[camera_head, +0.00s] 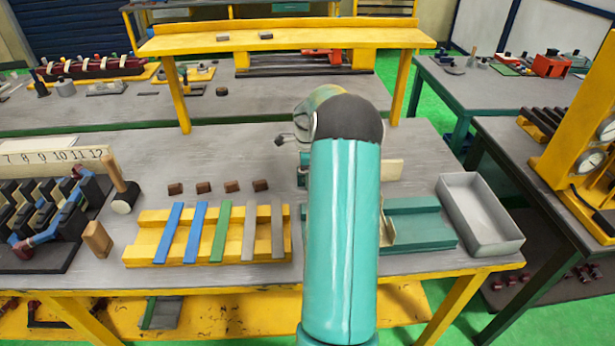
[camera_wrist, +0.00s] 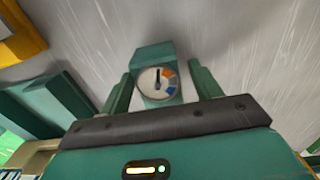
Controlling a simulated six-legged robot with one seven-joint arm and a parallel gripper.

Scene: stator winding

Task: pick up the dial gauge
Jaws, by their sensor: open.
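The dial gauge (camera_wrist: 157,84) is a teal block with a round white face, a dark needle and orange and blue marks. It shows in the upper middle of the wrist view on the grey bench top. My gripper (camera_wrist: 161,72) is open, with one teal finger on each side of the gauge. Small gaps seem to show between the fingers and the block; I cannot tell if either touches. In the head view my arm hides most of the gripper and the gauge.
On the grey bench (camera_head: 260,147), a yellow rack (camera_head: 137,236) with coloured strips stands left of my arm. A teal fixture (camera_head: 420,226) and a grey tray (camera_head: 480,213) stand to the right.

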